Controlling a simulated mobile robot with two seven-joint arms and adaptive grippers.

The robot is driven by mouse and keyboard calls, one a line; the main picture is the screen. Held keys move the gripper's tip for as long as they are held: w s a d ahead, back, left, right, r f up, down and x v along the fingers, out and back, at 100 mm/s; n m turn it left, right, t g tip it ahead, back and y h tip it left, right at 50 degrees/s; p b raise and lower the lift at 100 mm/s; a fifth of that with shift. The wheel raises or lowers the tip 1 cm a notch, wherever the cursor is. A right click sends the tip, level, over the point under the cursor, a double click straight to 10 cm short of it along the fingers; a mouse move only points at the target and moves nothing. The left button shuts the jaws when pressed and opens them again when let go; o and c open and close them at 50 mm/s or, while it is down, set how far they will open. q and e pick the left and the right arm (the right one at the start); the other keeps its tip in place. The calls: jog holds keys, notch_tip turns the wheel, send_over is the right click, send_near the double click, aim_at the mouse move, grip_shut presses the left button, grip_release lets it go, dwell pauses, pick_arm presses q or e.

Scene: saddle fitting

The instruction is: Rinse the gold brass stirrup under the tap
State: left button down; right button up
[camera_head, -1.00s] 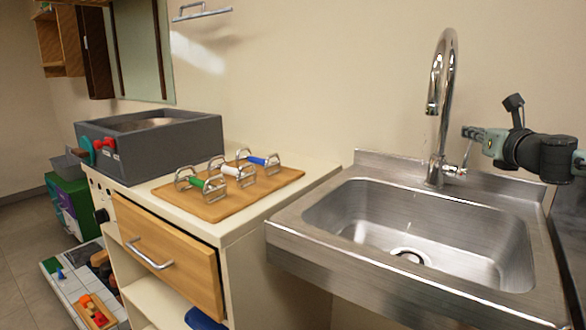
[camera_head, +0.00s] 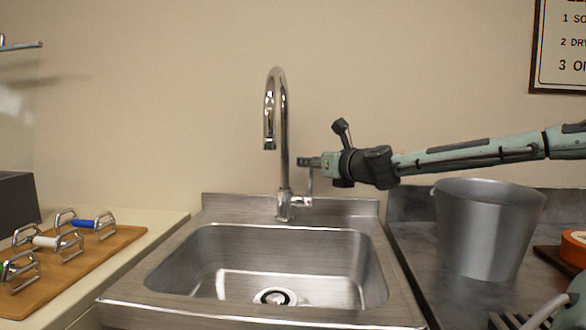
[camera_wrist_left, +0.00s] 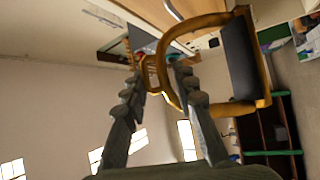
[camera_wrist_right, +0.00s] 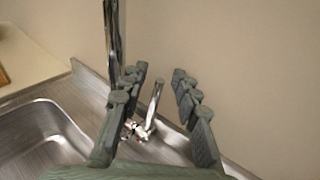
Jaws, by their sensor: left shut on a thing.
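The gold brass stirrup (camera_wrist_left: 194,24), an arch with a dark tread, is held in my left gripper (camera_wrist_left: 160,84) in the left wrist view. That gripper is shut on its narrow end; neither shows in the head view. The chrome gooseneck tap (camera_head: 285,140) stands at the back of the steel sink (camera_head: 280,240). No water stream is visible from its spout. My right gripper (camera_head: 308,162) is beside the tap's upright lever (camera_head: 310,185). In the right wrist view its fingers (camera_wrist_right: 160,78) are open and apart, with the lever (camera_wrist_right: 153,103) between and beyond them; contact cannot be told.
A wooden board (camera_head: 95,257) with several steel stirrups with coloured grips lies left of the sink. A grey metal bucket (camera_head: 485,235) and an orange round thing (camera_head: 574,246) stand on the right counter. The basin is empty around its drain.

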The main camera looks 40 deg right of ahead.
jog(key=v, duration=1.2)
jog(key=shift+a+f, duration=0.1)
jog(key=shift+f, duration=0.1)
dwell(0.3)
